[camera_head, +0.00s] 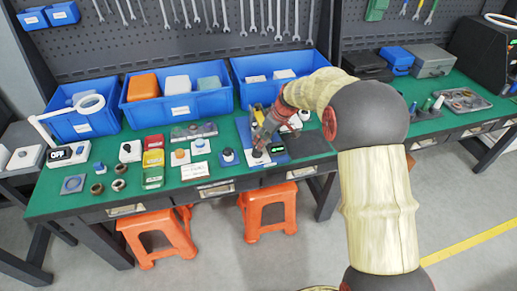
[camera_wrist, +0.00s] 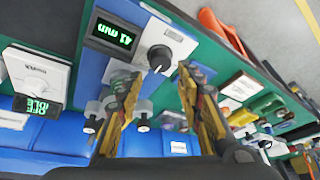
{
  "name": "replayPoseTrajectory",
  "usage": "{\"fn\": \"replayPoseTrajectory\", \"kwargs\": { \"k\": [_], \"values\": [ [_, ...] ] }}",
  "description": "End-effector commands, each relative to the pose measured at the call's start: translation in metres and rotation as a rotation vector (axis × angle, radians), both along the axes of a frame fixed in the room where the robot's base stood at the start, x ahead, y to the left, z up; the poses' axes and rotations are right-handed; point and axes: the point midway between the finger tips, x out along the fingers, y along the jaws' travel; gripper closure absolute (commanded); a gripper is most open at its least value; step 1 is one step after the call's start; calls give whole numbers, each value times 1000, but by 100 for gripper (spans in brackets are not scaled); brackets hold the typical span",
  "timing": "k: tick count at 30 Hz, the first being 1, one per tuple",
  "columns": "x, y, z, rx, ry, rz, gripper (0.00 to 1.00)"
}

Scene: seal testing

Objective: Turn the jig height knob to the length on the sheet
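The height knob (camera_wrist: 160,58) is a dark round knob with a white pointer, on a white plate. Beside it a black display (camera_wrist: 113,33) shows green digits, seen turned over, that look like 41 or 43 mm. The display also shows in the head view (camera_head: 278,150). My gripper (camera_wrist: 160,73) is open, its two yellow-and-black fingers apart, with the tips close to the knob on either side; contact cannot be told. In the head view my gripper (camera_head: 261,145) partly hides the knob. A white card (camera_head: 198,146), possibly the sheet, lies to the left; its writing is unreadable.
A blue base (camera_head: 308,146) lies under the jig. Small parts and a yellow bin (camera_head: 153,170) stand left. Blue bins (camera_head: 183,108) line the back. Orange stools (camera_head: 270,211) stand in front.

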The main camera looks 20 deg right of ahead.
Motion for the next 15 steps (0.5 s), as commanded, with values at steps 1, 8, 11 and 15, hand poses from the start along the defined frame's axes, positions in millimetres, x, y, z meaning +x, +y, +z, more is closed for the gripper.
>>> {"fn": "replayPoseTrajectory", "kwargs": {
  "k": [1,8,11,15],
  "values": [
    [1,2,-9,0,3,1,64],
    [11,10,-42,1,4,-1,64],
    [16,14,-54,1,2,-1,64],
    [19,16,-62,1,2,-1,64]
  ]
}}
